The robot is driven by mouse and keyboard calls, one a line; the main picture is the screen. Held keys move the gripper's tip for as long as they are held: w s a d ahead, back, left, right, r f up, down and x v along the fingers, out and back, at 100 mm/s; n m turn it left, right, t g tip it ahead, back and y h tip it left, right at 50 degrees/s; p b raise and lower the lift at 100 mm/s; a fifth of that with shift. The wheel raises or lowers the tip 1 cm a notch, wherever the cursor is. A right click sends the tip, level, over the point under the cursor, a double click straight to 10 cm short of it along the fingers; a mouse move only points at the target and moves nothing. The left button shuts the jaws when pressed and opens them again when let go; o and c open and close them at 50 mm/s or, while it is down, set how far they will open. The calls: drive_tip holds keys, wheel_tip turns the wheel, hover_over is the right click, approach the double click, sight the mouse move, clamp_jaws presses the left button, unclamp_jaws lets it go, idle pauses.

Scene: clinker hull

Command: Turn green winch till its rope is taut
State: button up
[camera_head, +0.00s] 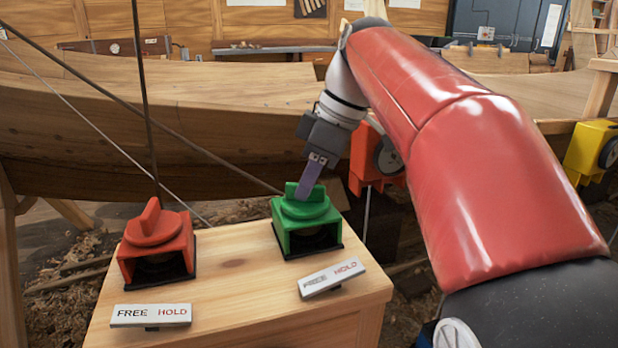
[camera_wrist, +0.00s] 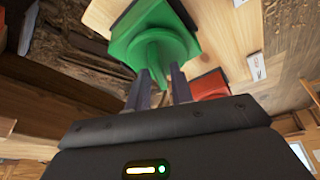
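The green winch (camera_head: 306,226) stands at the right of the wooden bench, with a raised fin handle on its round top. My gripper (camera_head: 312,178) comes down on this handle from above right. In the wrist view the two fingers (camera_wrist: 160,85) are apart, one on each side of the green handle (camera_wrist: 152,55); whether they touch it I cannot tell. A dark rope (camera_head: 150,105) runs from the upper left down to behind the green winch and looks nearly straight. Its exact end is hidden. A FREE/HOLD plate (camera_head: 331,278) sits in front of the winch.
A red winch (camera_head: 156,243) stands at the bench's left with its own FREE/HOLD plate (camera_head: 151,315). Another dark rope rises from it, and a pale line slants behind. The wooden hull (camera_head: 150,130) lies behind. Orange (camera_head: 372,160) and yellow (camera_head: 590,150) units stand to the right. The bench middle (camera_head: 235,270) is clear.

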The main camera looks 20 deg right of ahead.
clamp_jaws()
drive_tip(key=shift+m, duration=0.3)
drive_tip(key=m+t+h, duration=0.1)
drive_tip(key=m, duration=0.5)
drive_tip(key=shift+s+a+t+h, duration=0.15)
drive_tip(key=shift+t+h, duration=0.25)
drive_tip(key=m+h, duration=0.1)
drive_tip(key=m, duration=0.2)
drive_tip(key=shift+m+t+p, duration=0.3)
drive_tip(key=shift+t+p, duration=0.05)
drive_tip(key=shift+t, duration=0.05)
drive_tip(key=shift+a+m+h+p, duration=0.15)
drive_tip(key=shift+m+h, duration=0.2)
drive_tip(key=shift+m, duration=0.5)
drive_tip(key=shift+m+h+p, duration=0.15)
drive_tip(key=shift+m+h, duration=0.2)
drive_tip(key=shift+m, duration=0.5)
drive_tip(key=shift+o, duration=1.4)
unclamp_jaws()
drive_tip(key=shift+r, duration=0.1)
